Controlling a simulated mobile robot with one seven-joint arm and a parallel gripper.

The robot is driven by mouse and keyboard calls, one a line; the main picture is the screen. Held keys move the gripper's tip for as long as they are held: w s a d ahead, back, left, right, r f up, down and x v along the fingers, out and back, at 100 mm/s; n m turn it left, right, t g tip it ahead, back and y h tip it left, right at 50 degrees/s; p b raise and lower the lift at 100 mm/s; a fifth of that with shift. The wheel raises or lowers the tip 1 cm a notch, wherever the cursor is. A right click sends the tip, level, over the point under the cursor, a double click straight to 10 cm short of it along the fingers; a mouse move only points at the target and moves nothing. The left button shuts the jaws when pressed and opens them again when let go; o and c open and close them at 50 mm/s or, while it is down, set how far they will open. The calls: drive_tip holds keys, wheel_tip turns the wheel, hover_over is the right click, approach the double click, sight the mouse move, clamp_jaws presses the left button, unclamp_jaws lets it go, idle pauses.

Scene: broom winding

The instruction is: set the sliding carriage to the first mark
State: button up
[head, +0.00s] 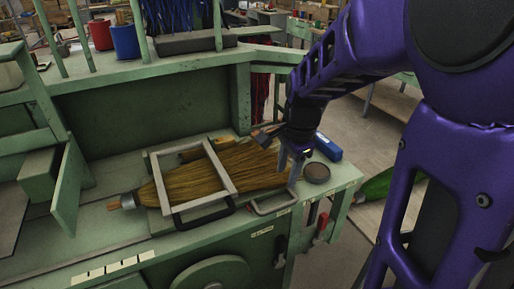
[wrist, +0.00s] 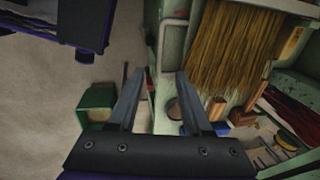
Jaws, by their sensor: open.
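A pale grey rectangular frame with a black handle (head: 205,214), which looks like the sliding carriage (head: 221,166), lies across the straw broom (head: 255,168) on the green bench. White tags that may be the marks (head: 97,272) line the bench's front edge at lower left; any writing is unreadable. My gripper (head: 291,166) is near the broom's right end, right of the frame and apart from it. In the wrist view my gripper (wrist: 158,84) is open and empty, with the broom straw (wrist: 230,45) beyond at upper right.
A pale loop handle (head: 272,204) lies right of the frame. A round dark tin (head: 316,173) and a blue box (head: 327,147) stand at the bench's right end. A green panel (head: 68,190) stands at left. Open floor (wrist: 50,100) lies beside the bench.

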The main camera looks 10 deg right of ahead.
sight(278, 206)
drive_tip(key=w+f+b, duration=0.1)
drive_tip(key=f+b, duration=0.2)
drive_tip(key=f, duration=0.1)
drive_tip(key=f+b, duration=0.3)
drive_tip(key=f, duration=0.2)
drive_tip(key=w+f+b, duration=0.1)
drive_tip(key=f+b, duration=0.2)
drive_tip(key=f, duration=0.1)
drive_tip(key=shift+w+a+f, duration=0.3)
drive_tip(key=shift+a+f, duration=0.05)
drive_tip(key=shift+f, duration=0.05)
clamp_jaws()
idle(0.8)
